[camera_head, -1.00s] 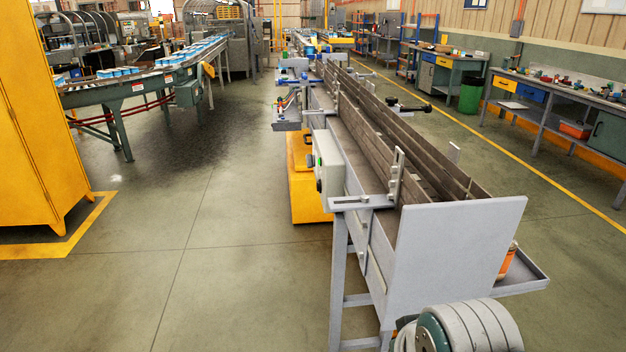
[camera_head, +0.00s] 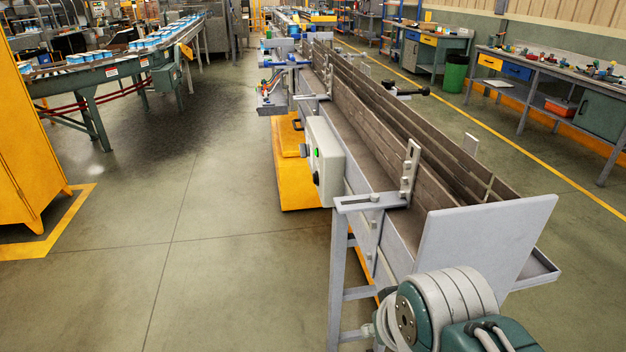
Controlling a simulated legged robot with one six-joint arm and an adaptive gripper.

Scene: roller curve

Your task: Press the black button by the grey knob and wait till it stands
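A pale grey control box (camera_head: 327,162) is fixed to the left side of the conveyor, near its close end. Its button face points left and shows at a steep angle. A green button or lamp (camera_head: 316,153) is on that face. A dark round control (camera_head: 316,178) sits below it. I cannot tell whether this is the black button or a knob, and I cannot make out a grey knob. My gripper is not in view. Only grey and teal links of my arm show at the bottom right, in front of the conveyor's end plate.
The long conveyor (camera_head: 390,215) has raised side rails and a pale end plate (camera_head: 485,245). A yellow base (camera_head: 297,180) stands under it, behind the box. The floor (camera_head: 230,270) left of the conveyor is clear. A yellow cabinet (camera_head: 25,150) stands at the far left.

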